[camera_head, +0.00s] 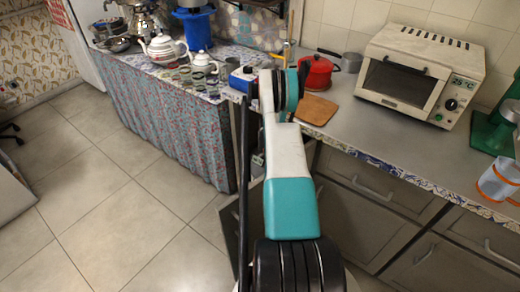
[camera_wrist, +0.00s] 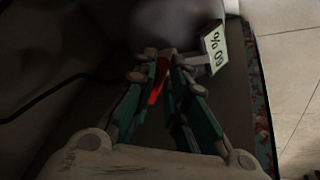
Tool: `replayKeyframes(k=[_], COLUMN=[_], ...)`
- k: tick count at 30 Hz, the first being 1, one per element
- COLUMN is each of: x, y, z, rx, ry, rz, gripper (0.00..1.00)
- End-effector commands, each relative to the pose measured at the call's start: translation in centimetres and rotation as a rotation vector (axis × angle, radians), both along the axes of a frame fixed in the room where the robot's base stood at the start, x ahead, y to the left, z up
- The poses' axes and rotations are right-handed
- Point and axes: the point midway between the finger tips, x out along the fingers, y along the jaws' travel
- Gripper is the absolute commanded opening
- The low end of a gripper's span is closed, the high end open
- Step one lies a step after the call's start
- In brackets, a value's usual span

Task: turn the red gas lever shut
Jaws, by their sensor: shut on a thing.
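My gripper (camera_wrist: 160,68) shows in the wrist view, its two teal-sided fingers reaching up the middle of the picture. The fingers are shut on the red gas lever (camera_wrist: 157,82), a narrow red strip between them near the tips. Part of the lever is hidden by the fingers. Behind it is a blurred, dark grey rounded shape (camera_wrist: 155,15). In the head view my arm hides the gripper and the lever.
A white tag reading "60 %" upside down (camera_wrist: 215,48) is right of the fingertips. A dark hose (camera_wrist: 50,88) runs at left. The counter (camera_head: 400,135) holds a toaster oven (camera_head: 420,75), a red pot (camera_head: 318,72) and a wooden board (camera_head: 316,110).

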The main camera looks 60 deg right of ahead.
Motion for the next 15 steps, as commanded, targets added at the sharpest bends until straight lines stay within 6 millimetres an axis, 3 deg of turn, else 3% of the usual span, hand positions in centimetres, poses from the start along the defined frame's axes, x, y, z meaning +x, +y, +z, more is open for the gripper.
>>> replayKeyframes(k=[14,15], x=[-0.65,-0.65], y=[-0.63,-0.63], z=[0.01,0.01], rx=[0.001,0.001], ry=[0.000,0.000], rz=[0.004,0.004], gripper=[0.00,0.15])
